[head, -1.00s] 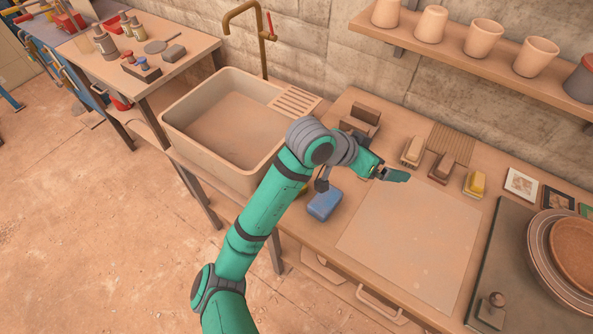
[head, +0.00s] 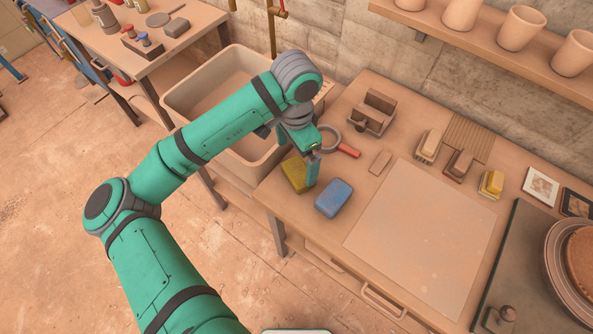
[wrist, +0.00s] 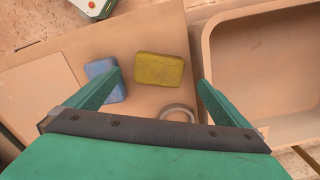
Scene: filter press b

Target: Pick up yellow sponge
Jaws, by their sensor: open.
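The yellow sponge (head: 295,174) lies on the wooden worktop near its left edge, close to the sink, partly hidden by my gripper in the head view. In the wrist view the whole yellow sponge (wrist: 159,69) shows beyond and between my two fingers. My gripper (head: 312,182) points down above the worktop beside the sponge. In the wrist view my gripper (wrist: 158,82) is open, with nothing between its fingers.
A blue sponge (head: 334,197) lies just right of the yellow one. A round, red-handled tool (head: 348,150) lies behind them. The sink (head: 213,75) is to the left. A pale board (head: 420,218) lies on the right of the worktop, and brushes (head: 459,163) lie behind it.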

